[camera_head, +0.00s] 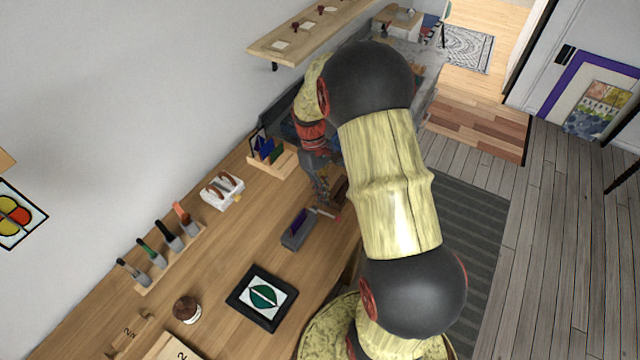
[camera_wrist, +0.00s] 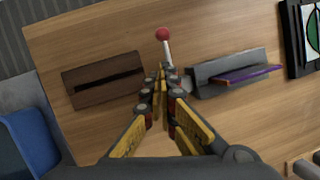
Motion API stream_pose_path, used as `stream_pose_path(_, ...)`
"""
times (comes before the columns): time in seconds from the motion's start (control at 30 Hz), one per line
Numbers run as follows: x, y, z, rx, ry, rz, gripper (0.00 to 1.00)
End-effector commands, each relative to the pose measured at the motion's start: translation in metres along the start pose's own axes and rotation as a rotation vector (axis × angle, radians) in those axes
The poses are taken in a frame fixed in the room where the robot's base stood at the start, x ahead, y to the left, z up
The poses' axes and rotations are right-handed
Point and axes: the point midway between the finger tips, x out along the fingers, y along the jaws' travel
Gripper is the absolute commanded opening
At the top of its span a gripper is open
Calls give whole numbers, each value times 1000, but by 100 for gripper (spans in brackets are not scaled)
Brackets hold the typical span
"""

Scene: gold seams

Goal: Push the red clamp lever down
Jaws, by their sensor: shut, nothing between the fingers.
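The clamp lever is a pale rod with a red ball (camera_wrist: 162,35) at its end, at the top middle of the wrist view. In the head view its red tip (camera_head: 335,216) shows beside the grey clamp (camera_head: 297,230). The grey clamp (camera_wrist: 222,70) has a purple piece in it and lies right of my fingers in the wrist view. My gripper (camera_wrist: 163,73) is shut and empty, its fingertips close to the lever's lower end. I cannot tell whether they touch it. In the head view my gripper (camera_head: 322,200) is over the bench near the clamp, partly hidden by my arm.
A dark brown slotted block (camera_wrist: 103,79) lies left of my fingers. A blue object (camera_wrist: 28,140) is at lower left. On the bench are a framed picture (camera_head: 262,297), a tool rack (camera_head: 165,262) and a white holder (camera_head: 222,191). Bare wood lies between the clamp and the rack.

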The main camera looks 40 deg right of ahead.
Motion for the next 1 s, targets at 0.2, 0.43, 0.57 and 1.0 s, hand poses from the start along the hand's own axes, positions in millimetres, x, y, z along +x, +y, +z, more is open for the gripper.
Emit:
stream_pose_path(0.2, 16, 1, 18, 2, 2, 1, 0)
stream_pose_path(0.43, 20, 0, 22, 1, 2, 1, 0)
stream_pose_path(0.57, 20, 0, 22, 1, 2, 1, 0)
stream_pose_path(1.0, 30, 2, 31, 1, 0, 0, 0)
